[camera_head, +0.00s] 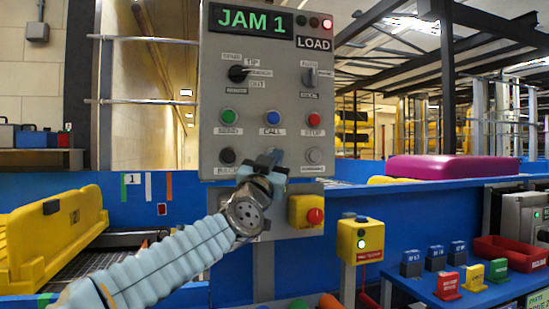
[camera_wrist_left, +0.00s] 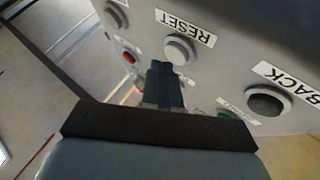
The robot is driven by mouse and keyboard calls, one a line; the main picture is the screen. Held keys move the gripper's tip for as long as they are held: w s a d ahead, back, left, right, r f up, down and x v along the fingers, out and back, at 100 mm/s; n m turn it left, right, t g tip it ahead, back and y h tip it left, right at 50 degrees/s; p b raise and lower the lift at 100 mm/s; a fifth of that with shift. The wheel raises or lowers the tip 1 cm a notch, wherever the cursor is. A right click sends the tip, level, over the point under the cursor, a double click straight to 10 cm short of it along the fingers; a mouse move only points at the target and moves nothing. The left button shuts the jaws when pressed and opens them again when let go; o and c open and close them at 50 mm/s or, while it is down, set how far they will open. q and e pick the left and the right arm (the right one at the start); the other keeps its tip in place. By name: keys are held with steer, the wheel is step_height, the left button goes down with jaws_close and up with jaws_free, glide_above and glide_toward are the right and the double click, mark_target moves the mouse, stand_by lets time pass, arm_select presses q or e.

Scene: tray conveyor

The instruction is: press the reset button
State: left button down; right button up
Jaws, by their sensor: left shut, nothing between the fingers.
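My right gripper is not in view.
The panel also has a green button (camera_head: 228,116), a blue CALL button (camera_head: 273,117) and a red STOP button (camera_head: 314,119). Its display (camera_head: 250,19) reads JAM 1. A yellow box with a red knob (camera_head: 315,215) is below. A yellow tray (camera_head: 60,240) stands left.

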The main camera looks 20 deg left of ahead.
arm_select(q)
steer(key=shift+w+a, duration=0.3)
steer(key=shift+w, duration=0.15)
stand_by(0.6)
steer(key=shift+s+d, duration=0.1)
steer(key=shift+s, duration=0.05)
steer(key=shift+s+d, duration=0.45)
steer(key=shift+s, duration=0.2)
steer(key=shift+s, duration=0.1)
steer(key=s+d+p, duration=0.1)
steer(key=s, duration=0.1)
steer(key=s+d, duration=0.1)
steer(key=s, duration=0.1)
steer(key=shift+d+p, duration=0.4)
stand_by(0.6)
